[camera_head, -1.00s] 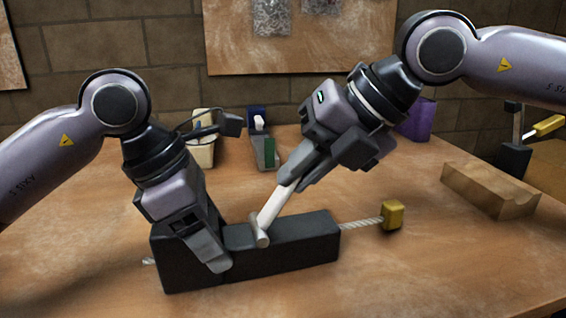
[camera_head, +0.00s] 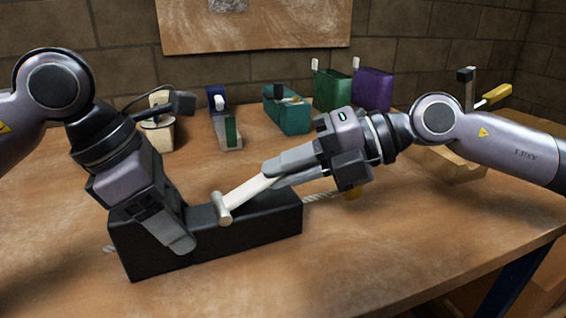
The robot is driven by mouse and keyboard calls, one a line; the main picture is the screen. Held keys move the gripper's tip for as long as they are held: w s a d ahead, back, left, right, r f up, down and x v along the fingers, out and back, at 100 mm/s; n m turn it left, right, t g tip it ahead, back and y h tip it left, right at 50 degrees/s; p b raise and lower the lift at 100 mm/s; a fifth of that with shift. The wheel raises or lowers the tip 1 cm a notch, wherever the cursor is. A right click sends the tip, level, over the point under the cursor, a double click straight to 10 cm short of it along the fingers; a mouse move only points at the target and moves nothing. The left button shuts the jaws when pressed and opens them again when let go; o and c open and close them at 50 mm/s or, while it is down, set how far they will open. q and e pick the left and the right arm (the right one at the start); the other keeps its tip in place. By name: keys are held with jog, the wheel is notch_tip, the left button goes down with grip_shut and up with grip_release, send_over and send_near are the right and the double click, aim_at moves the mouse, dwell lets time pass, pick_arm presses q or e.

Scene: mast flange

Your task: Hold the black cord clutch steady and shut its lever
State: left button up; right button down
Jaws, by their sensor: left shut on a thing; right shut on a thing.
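The black cord clutch (camera_head: 258,224) is a long dark block lying on the wooden table, with a pale rope (camera_head: 322,194) coming out at both ends. My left gripper (camera_head: 176,236) is shut on the left part of the clutch body, its finger over the front face. The clutch's whitish lever (camera_head: 242,197) runs from its round pivot end (camera_head: 221,208) on top of the block up to the right at a low slant. My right gripper (camera_head: 278,172) is shut on the lever's free end, which its fingers partly hide.
A wooden block (camera_head: 455,165) sits behind my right arm. The front table is clear.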

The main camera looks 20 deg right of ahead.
pick_arm(q)
jog(key=shift+s+d, duration=0.1)
jog(key=shift+s, duration=0.05)
pick_arm(e)
jog(key=shift+w+f, duration=0.1)
jog(key=shift+f, duration=0.05)
jog(key=c, duration=1.2)
grip_release()
jog(key=shift+d, duration=0.1)
jog(key=v, duration=1.2)
pick_arm(q)
jog(key=o, duration=1.6)
jog(key=shift+c, duration=0.2)
jog(key=shift+r, duration=0.1)
